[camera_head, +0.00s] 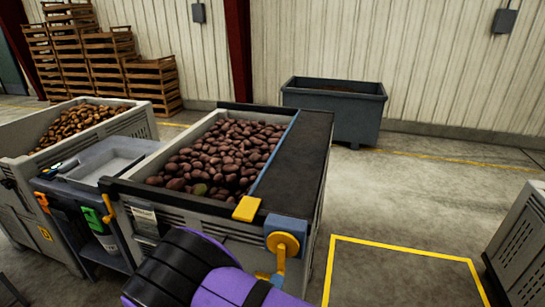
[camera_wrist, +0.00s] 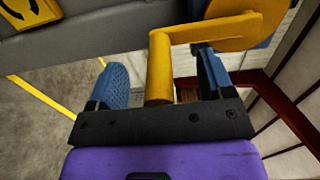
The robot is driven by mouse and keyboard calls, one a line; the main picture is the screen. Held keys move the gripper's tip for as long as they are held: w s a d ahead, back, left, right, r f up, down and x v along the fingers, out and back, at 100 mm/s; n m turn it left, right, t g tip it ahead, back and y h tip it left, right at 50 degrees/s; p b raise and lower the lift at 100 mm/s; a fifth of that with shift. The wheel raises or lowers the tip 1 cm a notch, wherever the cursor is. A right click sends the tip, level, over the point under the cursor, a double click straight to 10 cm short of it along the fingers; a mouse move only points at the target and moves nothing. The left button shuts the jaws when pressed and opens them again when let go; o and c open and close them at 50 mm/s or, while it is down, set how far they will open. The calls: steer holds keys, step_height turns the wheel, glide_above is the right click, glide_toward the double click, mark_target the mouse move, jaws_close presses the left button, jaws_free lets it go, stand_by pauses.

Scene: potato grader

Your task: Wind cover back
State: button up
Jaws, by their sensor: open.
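The potato crate (camera_head: 228,228) stands in the middle of the head view, full of dark reddish potatoes. The black cover (camera_head: 295,165) lies flat over its right part, with a blue strip (camera_head: 275,152) along its left edge. A yellow crank (camera_head: 284,244) sits on a blue mount at the crate's front right corner; it also shows in the wrist view (camera_wrist: 222,32). My gripper (camera_wrist: 163,75) is open, its two blue fingers on either side of the crank's handle (camera_wrist: 160,65). A clear gap shows left of the handle; contact on the right cannot be told.
A second potato crate (camera_head: 20,150) and a grey bench with a tray (camera_head: 112,160) stand to the left. A dark bin (camera_head: 335,110) is behind, stacked wooden crates (camera_head: 150,85) at back left. Yellow-lined floor (camera_head: 400,275) to the right is clear up to another crate (camera_head: 520,245).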

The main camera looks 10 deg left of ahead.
steer(key=s+a, duration=0.1)
steer(key=s, duration=2.1)
steer(key=shift+a, duration=0.15)
steer(key=shift+r, duration=0.15)
steer(key=w+d+r+m+g+h, duration=0.5)
steer(key=w+r+m, duration=0.3)
steer(key=r+m, duration=0.25)
steer(key=w+d+r+m+g+h, duration=0.5)
steer(key=w+r+m, duration=0.35)
steer(key=r, duration=0.35)
steer(key=w+d+r+m+g+y, duration=0.25)
steer(key=d+r+m+g, duration=0.45)
steer(key=d+r+m, duration=0.7)
steer(key=s+d+r+m+t+y, duration=0.2)
steer(key=s+d+r+m+y, duration=0.2)
steer(key=m, duration=0.6)
steer(key=s+d+r+m+t+y, duration=0.2)
steer(key=s+d+r+m+y, duration=0.2)
steer(key=s+d+r+m, duration=0.5)
steer(key=d+r+m, duration=0.1)
steer(key=d, duration=0.3)
steer(key=shift+y, duration=0.35)
